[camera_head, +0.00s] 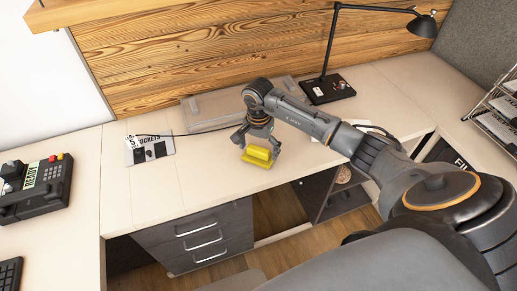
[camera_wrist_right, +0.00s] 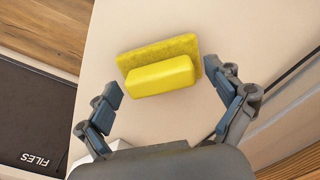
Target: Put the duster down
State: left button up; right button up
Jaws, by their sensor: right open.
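The yellow duster (camera_head: 258,156) lies on the pale desk top (camera_head: 215,170) near its front edge. In the right wrist view the duster (camera_wrist_right: 162,75) shows as a bright block on a wider, flat yellow pad, resting on the desk. My right gripper (camera_head: 258,142) is just above and behind it in the head view. In the right wrist view my right gripper (camera_wrist_right: 170,98) has its two fingers spread wide, with nothing between the tips that they touch. The duster sits just beyond the fingertips. My left gripper is not in view.
A sockets box (camera_head: 149,150) stands left of the duster. A grey flat case (camera_head: 215,110) lies behind my gripper. A black desk lamp (camera_head: 327,88) stands at the back. A control box (camera_head: 36,188) is far left. Drawers (camera_head: 200,240) are below the desk. Desk left of the duster is clear.

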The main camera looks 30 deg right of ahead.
aim_at(258, 149)
jog(key=shift+r, duration=0.2)
notch_tip(258, 149, up, 12)
jog(key=b, duration=0.1)
jog(key=shift+b, duration=0.35)
jog(key=shift+a+f, duration=0.1)
